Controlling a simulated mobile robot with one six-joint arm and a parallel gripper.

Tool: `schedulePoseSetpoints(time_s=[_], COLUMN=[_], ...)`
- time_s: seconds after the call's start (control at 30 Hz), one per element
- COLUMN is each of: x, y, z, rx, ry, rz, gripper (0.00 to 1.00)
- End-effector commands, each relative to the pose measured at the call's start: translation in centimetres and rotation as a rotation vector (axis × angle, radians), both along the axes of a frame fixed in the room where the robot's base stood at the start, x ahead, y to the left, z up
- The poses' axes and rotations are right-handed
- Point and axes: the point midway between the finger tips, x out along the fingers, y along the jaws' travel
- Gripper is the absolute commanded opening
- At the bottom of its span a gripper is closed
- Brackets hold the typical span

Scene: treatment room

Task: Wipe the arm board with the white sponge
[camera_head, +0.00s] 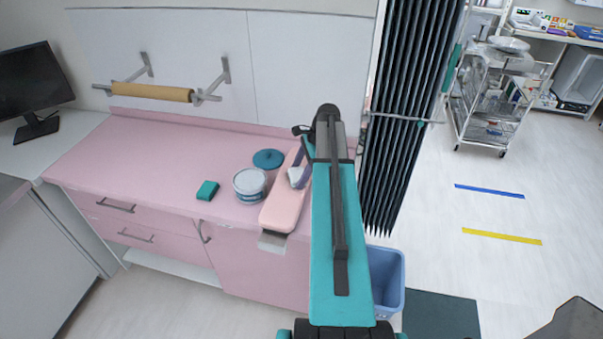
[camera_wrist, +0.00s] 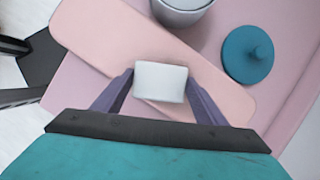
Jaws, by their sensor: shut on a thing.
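The arm board (camera_head: 284,203) is a long pale pink pad with rounded ends, lying on the pink counter near its right end. In the wrist view the arm board (camera_wrist: 112,35) runs diagonally under my gripper. My gripper (camera_wrist: 160,85) is shut on the white sponge (camera_wrist: 160,80), which sits between its two purple fingers. The sponge (camera_head: 296,176) also shows in the head view, over the arm board's far half. I cannot tell whether the sponge touches the pad. My arm hides part of the board's right side in the head view.
A white and blue tub (camera_head: 250,185) stands close to the board's left side, with a round teal lid (camera_head: 268,158) behind it. A teal block (camera_head: 207,190) lies farther left. The counter's left part (camera_head: 120,160) is clear. A blue bin (camera_head: 390,280) stands on the floor.

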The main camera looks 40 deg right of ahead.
Motion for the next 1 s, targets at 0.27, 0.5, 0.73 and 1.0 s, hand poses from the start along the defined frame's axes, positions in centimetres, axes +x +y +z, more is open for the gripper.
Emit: schedulePoseSetpoints(time_s=[0.27,0.5,0.73,1.0], x=[1.6,2.7,2.9,2.9], y=[0.9,1.6,1.8,1.7], z=[-0.2,-0.1,-0.1,0.2], rx=[0.0,0.0,0.0,0.0], ry=[-0.002,-0.002,-0.002,-0.002], rz=[0.001,0.001,0.001,0.001], gripper=[0.33,0.33,0.33,0.33])
